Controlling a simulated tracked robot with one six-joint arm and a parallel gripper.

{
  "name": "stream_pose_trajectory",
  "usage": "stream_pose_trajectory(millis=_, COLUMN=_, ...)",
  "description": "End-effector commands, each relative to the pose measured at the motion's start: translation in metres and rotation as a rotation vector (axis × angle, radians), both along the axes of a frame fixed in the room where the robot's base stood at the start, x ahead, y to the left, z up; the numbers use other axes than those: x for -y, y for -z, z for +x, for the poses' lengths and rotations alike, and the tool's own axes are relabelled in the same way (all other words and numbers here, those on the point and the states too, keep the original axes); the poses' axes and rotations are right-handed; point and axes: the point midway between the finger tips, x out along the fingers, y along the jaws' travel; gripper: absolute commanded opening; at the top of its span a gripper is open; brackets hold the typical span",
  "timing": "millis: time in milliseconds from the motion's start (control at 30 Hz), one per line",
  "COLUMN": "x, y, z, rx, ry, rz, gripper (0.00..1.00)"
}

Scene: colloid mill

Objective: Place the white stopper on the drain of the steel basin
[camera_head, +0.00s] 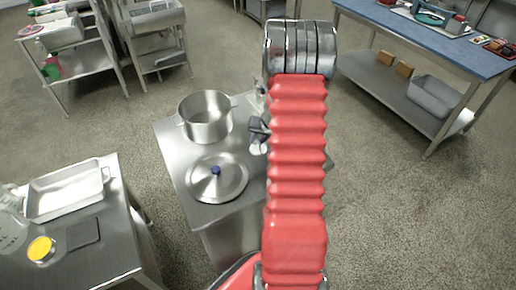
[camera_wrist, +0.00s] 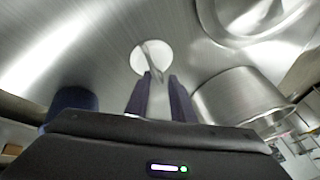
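A white disc (camera_wrist: 141,56), which looks like the white stopper, shows just past my fingertips in the wrist view. A narrow grey piece crosses it and runs down between the fingers. The dark fingers of my gripper (camera_wrist: 160,88) stand a little apart on either side of this piece; I cannot tell whether they press on it. In the head view my red arm hides most of the gripper. A small dark part with a pale patch below it shows at the arm's left edge, over the steel table. A steel basin (camera_head: 157,18) stands at the top left; its drain is not clear.
A steel pot (camera_head: 205,122) and a round lid (camera_head: 218,182) with a blue knob stand on the middle table (camera_head: 180,158). A steel tray (camera_head: 65,195) and yellow-topped jar (camera_head: 41,250) are on the left table. A blue-topped bench (camera_head: 400,37) is at right. Floor between is clear.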

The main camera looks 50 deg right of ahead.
Motion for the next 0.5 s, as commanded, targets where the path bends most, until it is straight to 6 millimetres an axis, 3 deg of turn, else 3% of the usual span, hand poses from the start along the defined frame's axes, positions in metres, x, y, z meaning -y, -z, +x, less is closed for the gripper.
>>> stream_pose_trajectory(millis=300, x=0.0, y=0.0001, z=-0.0001, rx=0.0, ry=0.0, rz=0.0, gripper=0.0)
stream_pose_trajectory(millis=500, x=0.0, y=0.0003, z=-0.0004, rx=-0.001, ry=0.001, rz=0.001, gripper=0.0)
